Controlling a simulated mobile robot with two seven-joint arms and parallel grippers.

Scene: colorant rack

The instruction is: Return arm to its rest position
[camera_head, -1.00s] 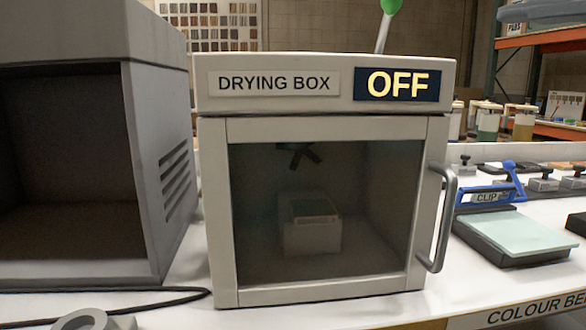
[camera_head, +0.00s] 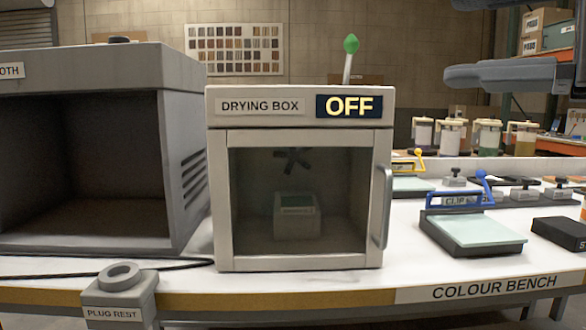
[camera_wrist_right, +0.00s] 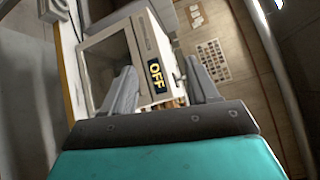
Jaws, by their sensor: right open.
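My right gripper (camera_head: 452,38) shows at the upper right of the head view, raised above the bench with its fingers pointing left. In the right wrist view its two grey fingers (camera_wrist_right: 160,66) are spread apart with nothing between them. The drying box (camera_head: 217,200) stands on the bench with its glass door shut and its sign reading OFF (camera_head: 349,106). A green-tipped lever (camera_head: 350,58) stands nearly upright on top of the box, apart from the gripper. Behind the glass sit a small labelled block (camera_head: 297,223) and a dark fan (camera_head: 291,160). My left gripper is not in view.
A grey booth (camera_head: 180,150) stands left of the box. A plug rest (camera_head: 121,296) sits at the front edge, with a black cable behind it. A blue-handled clip board (camera_head: 470,230) and several pots (camera_head: 488,137) are at the right. Shelving stands at the far right.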

